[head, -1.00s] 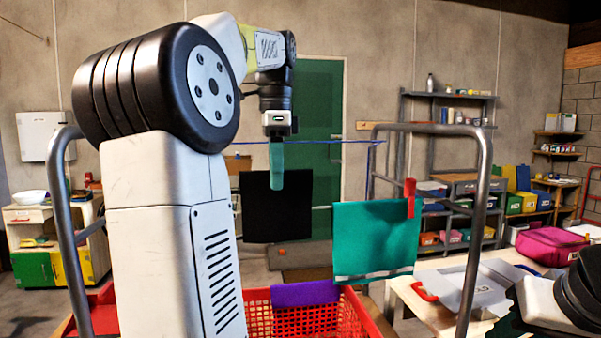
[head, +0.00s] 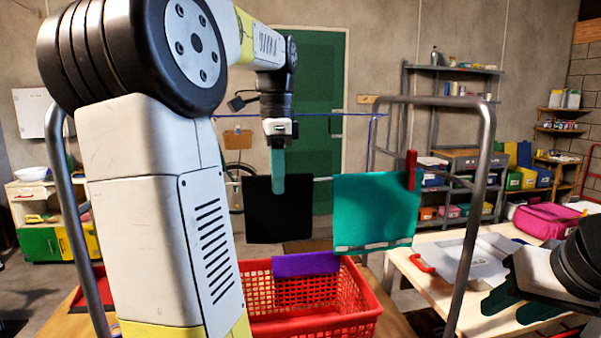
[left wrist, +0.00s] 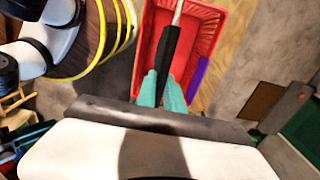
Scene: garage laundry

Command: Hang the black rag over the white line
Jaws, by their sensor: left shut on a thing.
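The black rag (head: 262,222) hangs down from my left gripper (head: 278,190), which is shut on its upper edge. The white line (head: 322,179) shows to the right of the rag, level with the rag's top edge. In the left wrist view the rag (left wrist: 166,55) is a narrow dark strip from my teal fingertips (left wrist: 161,92), in line with the white line (left wrist: 178,12). I cannot tell whether the rag lies over the line or beside it. My right gripper (head: 518,306) is at the lower right, open and empty, beside the table.
A teal cloth (head: 375,210) hangs on the line, with a red peg (head: 411,170). A blue line (head: 340,114) runs higher. A red basket (head: 330,326) stands below, with a purple cloth (head: 305,264) over its rim. Grey metal posts (head: 474,220) flank the lines.

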